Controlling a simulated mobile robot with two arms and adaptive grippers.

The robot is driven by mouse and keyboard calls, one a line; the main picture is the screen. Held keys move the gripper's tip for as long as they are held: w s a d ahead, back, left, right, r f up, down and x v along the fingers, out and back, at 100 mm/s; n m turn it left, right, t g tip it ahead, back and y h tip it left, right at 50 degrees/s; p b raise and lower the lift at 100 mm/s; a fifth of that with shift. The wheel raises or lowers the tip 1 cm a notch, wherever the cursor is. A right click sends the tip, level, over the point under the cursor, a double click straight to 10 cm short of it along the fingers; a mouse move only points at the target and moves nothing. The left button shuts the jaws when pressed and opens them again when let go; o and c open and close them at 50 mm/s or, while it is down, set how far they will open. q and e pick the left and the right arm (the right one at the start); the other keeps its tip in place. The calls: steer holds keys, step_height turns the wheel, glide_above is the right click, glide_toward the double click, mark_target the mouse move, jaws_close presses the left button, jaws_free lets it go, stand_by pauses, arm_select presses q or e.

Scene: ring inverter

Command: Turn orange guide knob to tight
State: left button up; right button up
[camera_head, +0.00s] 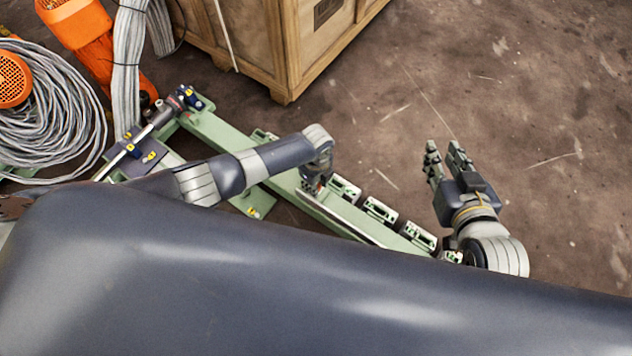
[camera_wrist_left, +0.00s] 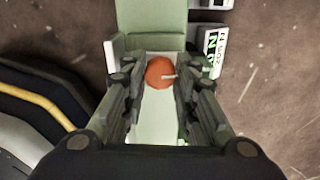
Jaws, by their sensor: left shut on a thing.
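The orange guide knob (camera_wrist_left: 160,73) shows in the left wrist view as a round orange disc with a white line from near its middle to the right. It sits on a pale green rail (camera_wrist_left: 150,20). My left gripper (camera_wrist_left: 159,88) is shut on the knob, with a finger on each side. In the head view my left gripper (camera_head: 313,187) is over the green frame (camera_head: 225,133), and my own arm hides the knob. My right gripper (camera_head: 446,147) is open and empty, with its fingers apart, to the right of the frame.
Several green blocks (camera_head: 380,210) line the frame. A wooden crate (camera_head: 275,45) stands behind it. Coiled grey cable (camera_head: 60,110) and an orange machine (camera_head: 75,25) are at left. The floor at right is clear.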

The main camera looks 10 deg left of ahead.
arm_select(q)
steer(key=shift+s, duration=0.1)
steer(key=o, duration=1.1)
steer(key=shift+r, duration=4)
steer(key=shift+d, duration=0.15)
